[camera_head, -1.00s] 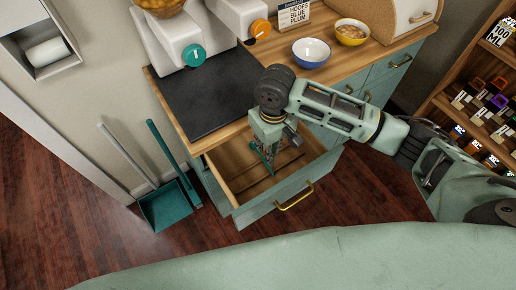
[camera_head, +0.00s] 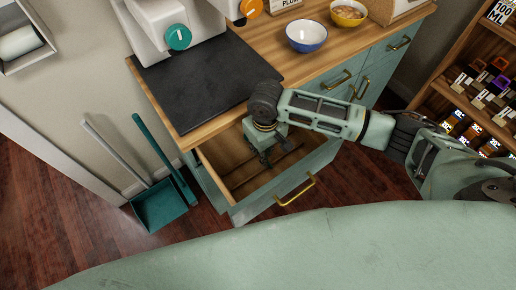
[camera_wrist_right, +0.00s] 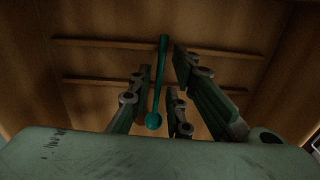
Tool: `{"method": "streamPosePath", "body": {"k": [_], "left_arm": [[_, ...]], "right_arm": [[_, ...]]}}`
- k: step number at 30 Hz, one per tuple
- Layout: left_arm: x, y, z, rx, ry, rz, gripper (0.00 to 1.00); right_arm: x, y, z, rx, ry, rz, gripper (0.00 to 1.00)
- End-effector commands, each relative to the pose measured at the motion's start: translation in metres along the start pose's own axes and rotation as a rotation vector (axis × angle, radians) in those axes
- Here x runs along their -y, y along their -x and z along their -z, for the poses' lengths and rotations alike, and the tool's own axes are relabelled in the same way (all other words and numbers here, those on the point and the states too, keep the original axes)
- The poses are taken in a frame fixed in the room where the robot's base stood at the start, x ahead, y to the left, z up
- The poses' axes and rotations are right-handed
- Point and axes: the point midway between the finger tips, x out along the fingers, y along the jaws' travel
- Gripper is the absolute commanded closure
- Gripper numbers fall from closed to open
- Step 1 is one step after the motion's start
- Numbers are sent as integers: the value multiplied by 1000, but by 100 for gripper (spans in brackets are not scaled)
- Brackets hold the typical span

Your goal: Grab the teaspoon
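The teal teaspoon (camera_wrist_right: 161,75) shows in the right wrist view, inside the open drawer (camera_head: 238,206). Its handle points away from the camera and its round end is nearer. My right gripper (camera_head: 266,158) reaches down into the drawer in the head view. In the right wrist view its fingers (camera_wrist_right: 160,88) are spread on both sides of the teaspoon, with gaps between. I cannot tell how far above the drawer floor the fingertips are. In the head view I cannot make out the teaspoon near the gripper. My left gripper is not in view.
The worktop above the drawer carries a dark slab (camera_head: 205,82), a blue-white bowl (camera_head: 306,36) and a yellow bowl (camera_head: 348,13). A teal dustpan (camera_head: 159,206) leans by the wall at left. A shelf with small goods (camera_head: 485,95) stands at right. Thin strips cross the drawer floor.

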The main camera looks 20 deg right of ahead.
Motion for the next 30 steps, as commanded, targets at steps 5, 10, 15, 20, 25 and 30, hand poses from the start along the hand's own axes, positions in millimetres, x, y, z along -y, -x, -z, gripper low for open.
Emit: {"method": "streamPosePath", "body": {"k": [5, 10, 15, 20, 25, 30], "left_arm": [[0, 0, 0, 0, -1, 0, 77], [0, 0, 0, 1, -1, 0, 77], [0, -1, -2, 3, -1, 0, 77], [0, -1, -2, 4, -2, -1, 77], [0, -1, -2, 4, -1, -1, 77], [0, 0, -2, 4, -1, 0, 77]], "right_arm": [[0, -13, 0, -1, 0, 0, 82], [0, -14, 0, -2, 1, 0, 82], [0, -13, 0, -2, 1, 0, 95], [0, -13, 0, -2, 1, 0, 100], [0, -13, 1, -2, 1, 0, 100], [0, 0, 2, -5, 1, 1, 100]]}}
